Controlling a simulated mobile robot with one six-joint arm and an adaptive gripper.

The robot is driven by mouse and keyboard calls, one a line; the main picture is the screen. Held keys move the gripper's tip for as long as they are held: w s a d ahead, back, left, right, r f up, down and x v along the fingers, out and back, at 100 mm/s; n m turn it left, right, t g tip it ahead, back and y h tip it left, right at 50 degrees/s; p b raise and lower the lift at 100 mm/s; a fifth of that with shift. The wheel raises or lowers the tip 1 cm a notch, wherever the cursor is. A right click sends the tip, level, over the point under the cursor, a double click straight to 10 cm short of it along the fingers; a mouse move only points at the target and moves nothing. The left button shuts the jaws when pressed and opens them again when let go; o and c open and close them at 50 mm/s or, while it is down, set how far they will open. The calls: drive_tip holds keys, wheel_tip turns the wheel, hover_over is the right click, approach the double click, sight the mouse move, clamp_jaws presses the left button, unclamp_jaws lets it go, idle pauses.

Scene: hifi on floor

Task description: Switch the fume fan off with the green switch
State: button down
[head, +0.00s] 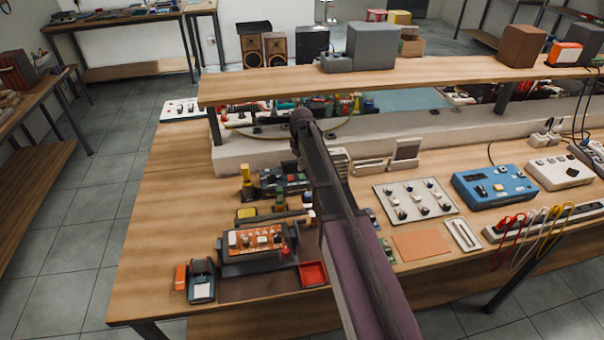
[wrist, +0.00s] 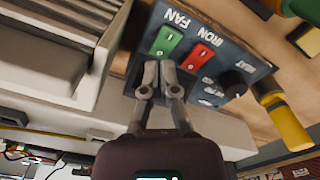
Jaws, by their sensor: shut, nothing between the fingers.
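The green switch (wrist: 167,40) sits under the word FAN on a dark blue-grey control panel (wrist: 146,27), which appears upside down in the wrist view. A red switch (wrist: 199,57) labelled IRON is beside it. My gripper (wrist: 160,68) is shut and empty, its fingertips at the panel edge close to the green switch. I cannot tell whether they touch it, or which way the switch is set. In the head view, a dark box (head: 285,180) on the bench appears to be this unit; my arm hides the gripper there.
A pale louvred unit (wrist: 50,55) stands close beside the panel. A yellow-handled object (wrist: 287,122) is on its other side. The bench (head: 165,200) also holds an orange board (head: 255,238), a red tray (head: 313,273) and a blue instrument (head: 495,187). A raised shelf (head: 430,76) spans the back.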

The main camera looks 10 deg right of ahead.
sight(301, 174)
drive_tip(key=shift+r+p, duration=2.15)
drive_tip(key=shift+r, duration=0.25)
